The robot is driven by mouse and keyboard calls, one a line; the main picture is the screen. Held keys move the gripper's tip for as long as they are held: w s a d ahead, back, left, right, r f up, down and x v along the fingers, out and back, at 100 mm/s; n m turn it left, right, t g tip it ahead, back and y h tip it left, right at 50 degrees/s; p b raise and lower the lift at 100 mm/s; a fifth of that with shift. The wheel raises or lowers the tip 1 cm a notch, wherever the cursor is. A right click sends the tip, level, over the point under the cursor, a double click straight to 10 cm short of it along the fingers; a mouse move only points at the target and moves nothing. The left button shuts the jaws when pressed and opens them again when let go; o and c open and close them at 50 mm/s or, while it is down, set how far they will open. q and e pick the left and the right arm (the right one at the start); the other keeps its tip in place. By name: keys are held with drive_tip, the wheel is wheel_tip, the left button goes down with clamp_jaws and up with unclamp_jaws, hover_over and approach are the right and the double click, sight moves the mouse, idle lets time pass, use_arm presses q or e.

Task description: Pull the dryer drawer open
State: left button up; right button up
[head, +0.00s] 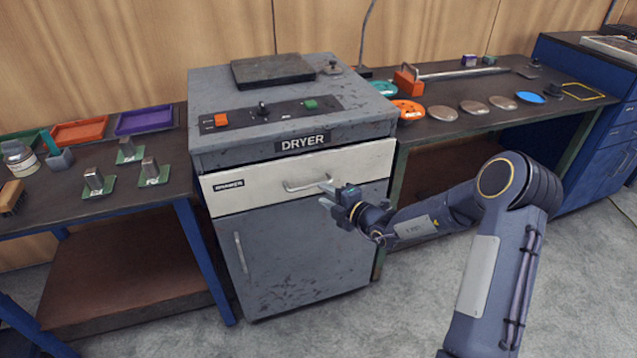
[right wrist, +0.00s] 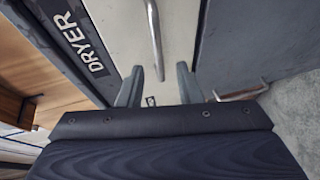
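The grey dryer (head: 300,245) stands in the middle of the head view, with a "DRYER" label on its upper edge. Its white drawer front (head: 255,190) looks flush with the body. A metal bar handle (head: 307,184) sits on the drawer front, and it also shows in the right wrist view (right wrist: 155,40). My right gripper (head: 324,194) is open and empty, just right of the handle in the head view. In the right wrist view its two fingers (right wrist: 158,86) are apart, with the handle's near end ahead of the gap between them. My left gripper is not in view.
A lower door with a vertical handle (head: 241,252) is below the drawer. A left bench (head: 80,220) holds trays and small metal parts. A right bench (head: 445,131) holds several discs and a long-handled tool. The floor before the dryer is clear.

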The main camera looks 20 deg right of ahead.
sight(309, 187)
drive_tip(key=x, duration=0.7)
drive_tip(key=shift+a, duration=0.15)
drive_tip(key=shift+c, duration=0.3)
clamp_jaws()
